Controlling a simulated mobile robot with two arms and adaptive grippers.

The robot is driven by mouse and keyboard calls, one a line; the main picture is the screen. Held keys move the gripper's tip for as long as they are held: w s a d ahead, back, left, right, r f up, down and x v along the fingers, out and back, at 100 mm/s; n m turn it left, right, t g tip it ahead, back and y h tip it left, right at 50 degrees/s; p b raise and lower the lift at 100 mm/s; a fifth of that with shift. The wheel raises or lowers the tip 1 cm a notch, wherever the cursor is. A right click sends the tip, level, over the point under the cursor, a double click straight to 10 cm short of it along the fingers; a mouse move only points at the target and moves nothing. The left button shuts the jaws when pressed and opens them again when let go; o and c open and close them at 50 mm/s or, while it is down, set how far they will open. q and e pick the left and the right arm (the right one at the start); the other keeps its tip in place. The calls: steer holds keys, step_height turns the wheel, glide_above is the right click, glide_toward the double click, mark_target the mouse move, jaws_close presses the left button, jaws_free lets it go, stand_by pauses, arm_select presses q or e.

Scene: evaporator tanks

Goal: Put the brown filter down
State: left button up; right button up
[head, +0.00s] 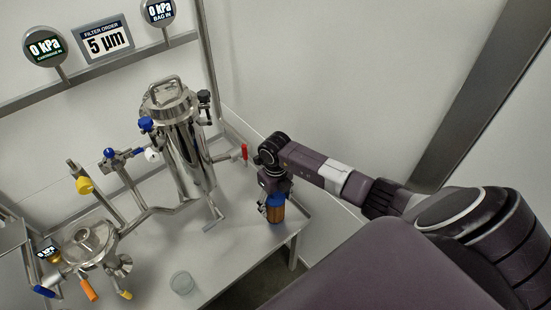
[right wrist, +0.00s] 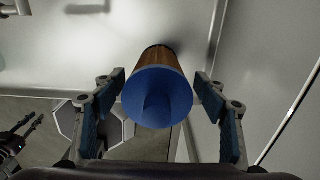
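The brown filter (head: 275,213) has a blue cap and appears to stand upright on the right part of the steel table (head: 230,255), near its edge. In the right wrist view, the blue cap (right wrist: 157,97) faces the camera, with the brown body behind it. My right gripper (head: 270,200) is at the filter's top. Its fingers (right wrist: 160,88) are spread on both sides of the filter, with narrow gaps showing. Part of my left gripper (right wrist: 30,127) shows at the lower left of the right wrist view, its fingers apart.
A tall steel filter housing (head: 185,140) with a red-handled valve (head: 244,152) stands left of the filter. A glass cup (head: 182,283) stands near the table's front. A lower vessel (head: 88,243) with coloured handles is at left. The wall is close behind.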

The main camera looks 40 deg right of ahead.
steer(key=shift+r, duration=0.1)
step_height(320, 180, up, 12)
steer(key=p, duration=1)
steer(key=shift+r, duration=0.2)
